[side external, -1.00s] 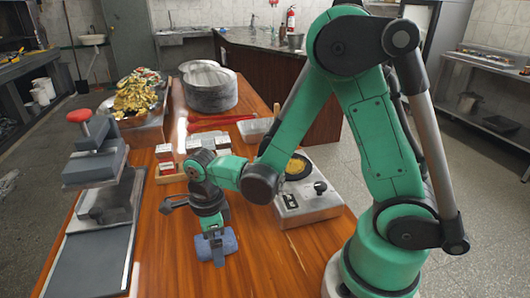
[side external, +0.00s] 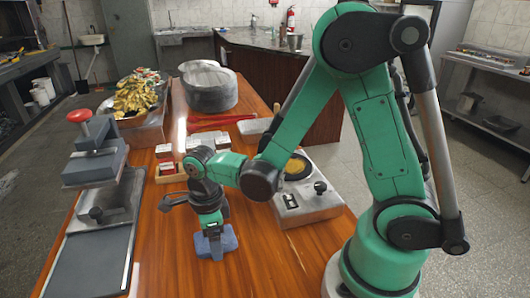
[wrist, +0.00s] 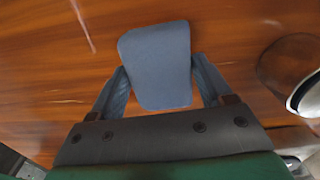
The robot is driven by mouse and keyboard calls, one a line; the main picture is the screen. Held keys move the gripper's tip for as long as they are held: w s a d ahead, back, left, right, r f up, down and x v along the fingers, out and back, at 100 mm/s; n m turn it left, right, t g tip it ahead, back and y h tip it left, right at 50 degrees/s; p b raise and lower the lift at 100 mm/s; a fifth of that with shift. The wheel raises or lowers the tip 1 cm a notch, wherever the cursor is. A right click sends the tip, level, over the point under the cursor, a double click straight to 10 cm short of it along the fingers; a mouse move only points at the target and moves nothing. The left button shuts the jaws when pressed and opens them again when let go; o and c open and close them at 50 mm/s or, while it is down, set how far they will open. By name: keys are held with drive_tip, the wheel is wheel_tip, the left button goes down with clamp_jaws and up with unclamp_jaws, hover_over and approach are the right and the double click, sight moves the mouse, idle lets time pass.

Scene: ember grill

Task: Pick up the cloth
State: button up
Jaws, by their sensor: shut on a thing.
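The cloth (side external: 229,241) is a folded blue-grey piece on the wooden table, below my gripper in the side view. My gripper (side external: 215,246) points down onto it, with its fingers around it. In the wrist view the cloth (wrist: 157,66) lies between the two fingers of my gripper (wrist: 160,85), one finger against each side. The gripper is shut on the cloth. I cannot tell whether the cloth is clear of the table.
A grey press with a red knob (side external: 79,116) stands at the left. A hot plate (side external: 308,206) is at the right. A wooden box of small packs (side external: 168,170), red tongs (side external: 222,119) and a round pot (side external: 210,92) are farther back. The front tabletop (side external: 180,265) is clear.

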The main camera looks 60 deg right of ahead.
wheel_tip(320, 180, up, 19)
drive_tip(key=shift+r, duration=0.2)
idle(0.4)
